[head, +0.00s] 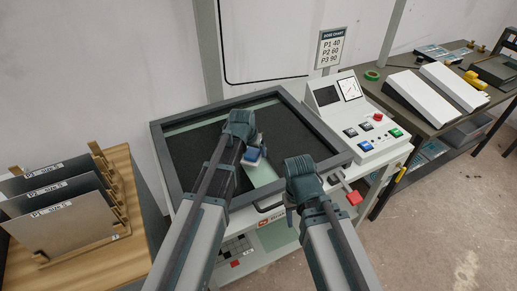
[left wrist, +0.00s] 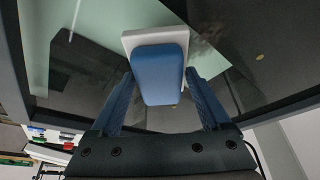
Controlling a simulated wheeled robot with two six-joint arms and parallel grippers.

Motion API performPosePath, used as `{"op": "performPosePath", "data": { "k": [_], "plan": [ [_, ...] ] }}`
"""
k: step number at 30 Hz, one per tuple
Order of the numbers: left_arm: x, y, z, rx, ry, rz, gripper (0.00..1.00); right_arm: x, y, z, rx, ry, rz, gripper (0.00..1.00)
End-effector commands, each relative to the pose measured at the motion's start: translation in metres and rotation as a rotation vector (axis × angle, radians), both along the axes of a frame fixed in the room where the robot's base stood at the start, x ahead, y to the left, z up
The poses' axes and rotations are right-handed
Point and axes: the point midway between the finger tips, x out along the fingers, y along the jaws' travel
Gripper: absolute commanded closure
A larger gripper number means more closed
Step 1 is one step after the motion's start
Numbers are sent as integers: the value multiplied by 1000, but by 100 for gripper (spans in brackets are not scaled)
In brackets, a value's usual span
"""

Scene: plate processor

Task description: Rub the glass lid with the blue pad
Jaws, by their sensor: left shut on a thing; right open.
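The glass lid (head: 200,133) is a dark pane in a grey frame on top of the white machine, and it looks closed. My left gripper (head: 250,150) is over the middle of the glass, shut on the blue pad (head: 253,155). In the left wrist view the blue pad (left wrist: 158,75) sits between the two fingers, with a pale grey-white layer on its far side. The pad is at or very near the glass; I cannot tell if it touches. My right gripper (head: 291,208) is open and empty near the lid's front edge; its fingertips are partly hidden.
A control panel (head: 350,115) with coloured buttons stands right of the lid. A red knob (head: 354,198) is at the machine's front right. A wooden rack (head: 115,190) with upright plates is at the left. A dark bench (head: 430,120) with white sloped units is at the right.

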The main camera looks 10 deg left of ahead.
Motion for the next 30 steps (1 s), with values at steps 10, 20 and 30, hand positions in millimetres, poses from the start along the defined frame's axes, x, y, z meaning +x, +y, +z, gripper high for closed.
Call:
{"op": "performPosePath", "data": {
  "k": [10, 20, 30],
  "plan": [
    [-7, 11, 1, 0, 0, 0, 64, 0, 0, 1, 0, 0, 0, 50],
    [-20, 27, -1, 0, 0, 1, 64, 0, 0, -1, 0, 0, 0, 50],
    [-28, 42, -3, 2, 3, -1, 64, 0, 0, -3, 0, 0, 0, 50]
  ]
}}
